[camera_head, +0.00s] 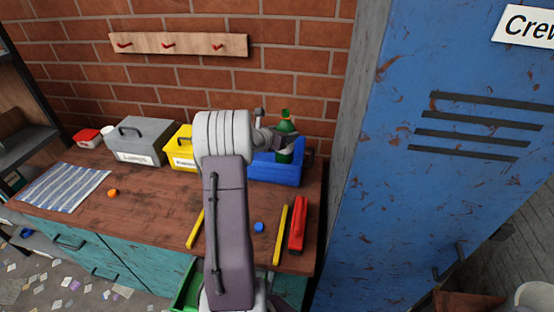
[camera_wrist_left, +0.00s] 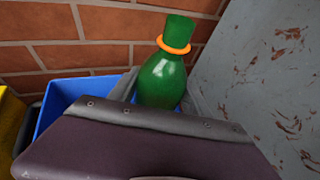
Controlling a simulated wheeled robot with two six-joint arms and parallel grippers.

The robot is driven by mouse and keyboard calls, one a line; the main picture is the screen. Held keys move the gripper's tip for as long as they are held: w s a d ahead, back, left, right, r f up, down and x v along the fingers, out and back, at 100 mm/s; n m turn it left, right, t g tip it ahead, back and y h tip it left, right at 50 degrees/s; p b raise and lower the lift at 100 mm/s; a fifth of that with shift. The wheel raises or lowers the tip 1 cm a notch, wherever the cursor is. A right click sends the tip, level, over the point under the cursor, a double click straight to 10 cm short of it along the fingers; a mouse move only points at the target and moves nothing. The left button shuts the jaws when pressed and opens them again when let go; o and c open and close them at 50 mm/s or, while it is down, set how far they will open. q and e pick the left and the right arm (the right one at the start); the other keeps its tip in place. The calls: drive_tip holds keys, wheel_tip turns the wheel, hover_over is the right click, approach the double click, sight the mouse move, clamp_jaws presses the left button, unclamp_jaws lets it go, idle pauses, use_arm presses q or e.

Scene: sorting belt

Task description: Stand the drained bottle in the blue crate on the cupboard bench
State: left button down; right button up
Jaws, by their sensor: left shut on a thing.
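A green bottle (camera_wrist_left: 162,82) with an orange ring at its neck stands roughly upright in the left wrist view, neck up. In the head view the bottle (camera_head: 285,125) is at the blue crate (camera_head: 278,175), at the back right of the bench. My left gripper (camera_head: 283,138) is shut on the bottle; its fingers are partly hidden by my own wrist. The bottle's lower part is hidden, so I cannot tell whether its base touches the crate floor. The blue crate also shows in the left wrist view (camera_wrist_left: 62,100). My right gripper is not in view.
The wooden bench (camera_head: 140,205) also holds a yellow box (camera_head: 181,155), a grey case (camera_head: 143,145), a striped cloth (camera_head: 65,187), a red tool (camera_head: 298,225) and a yellow stick (camera_head: 281,235). A blue locker (camera_head: 420,200) stands close on the right. A brick wall (camera_head: 290,50) is behind.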

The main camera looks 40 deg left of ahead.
use_arm(q)
wheel_tip(320, 180, down, 7)
drive_tip(key=shift+r+b, duration=0.15)
drive_tip(key=shift+b, duration=0.15)
drive_tip(key=shift+r, duration=0.1)
drive_tip(key=shift+s+d+b, duration=0.1)
drive_tip(key=shift+b, duration=0.2)
drive_tip(key=shift+c, duration=2.4)
unclamp_jaws()
